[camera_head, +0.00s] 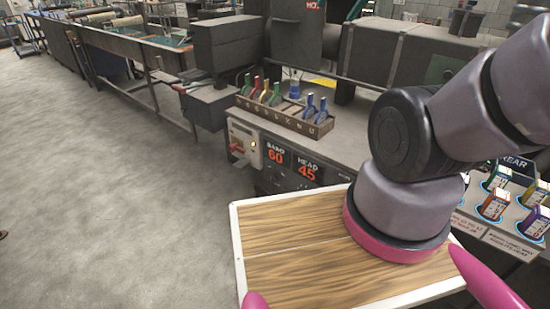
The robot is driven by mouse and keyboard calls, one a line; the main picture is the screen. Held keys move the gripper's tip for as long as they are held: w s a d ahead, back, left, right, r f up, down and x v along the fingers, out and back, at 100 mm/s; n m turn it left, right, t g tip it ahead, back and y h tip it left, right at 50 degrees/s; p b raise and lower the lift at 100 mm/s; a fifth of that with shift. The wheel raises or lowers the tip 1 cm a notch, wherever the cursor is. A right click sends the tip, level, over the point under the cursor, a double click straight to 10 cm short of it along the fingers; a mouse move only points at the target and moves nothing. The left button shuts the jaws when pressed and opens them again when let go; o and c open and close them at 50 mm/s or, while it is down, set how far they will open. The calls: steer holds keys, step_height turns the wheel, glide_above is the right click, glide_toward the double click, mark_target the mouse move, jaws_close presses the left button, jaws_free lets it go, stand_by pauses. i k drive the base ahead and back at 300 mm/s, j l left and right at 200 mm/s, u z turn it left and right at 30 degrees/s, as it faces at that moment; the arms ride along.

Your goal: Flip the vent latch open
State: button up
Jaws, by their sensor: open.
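Two pink fingertips of my gripper (355,272) show at the bottom edge, wide apart, with nothing seen between them. The rest of the gripper is out of frame. I cannot tell which part is the vent latch. A dark rack of upright coloured levers (282,114) stands on the bench ahead, with green, red, yellow and blue handles. Below its left end is a pale control box (245,142) with a red part and a small lit yellow lamp. My gripper is well short of both and touches neither.
A grey bench (350,150) with number displays runs across ahead, with large dark machines (395,60) behind it. A tilted panel with coloured tags (495,205) is at the right, partly behind my arm. Open grey floor (100,180) lies to the left.

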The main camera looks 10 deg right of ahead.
mark_target(469, 8)
steer(key=z, duration=1.95)
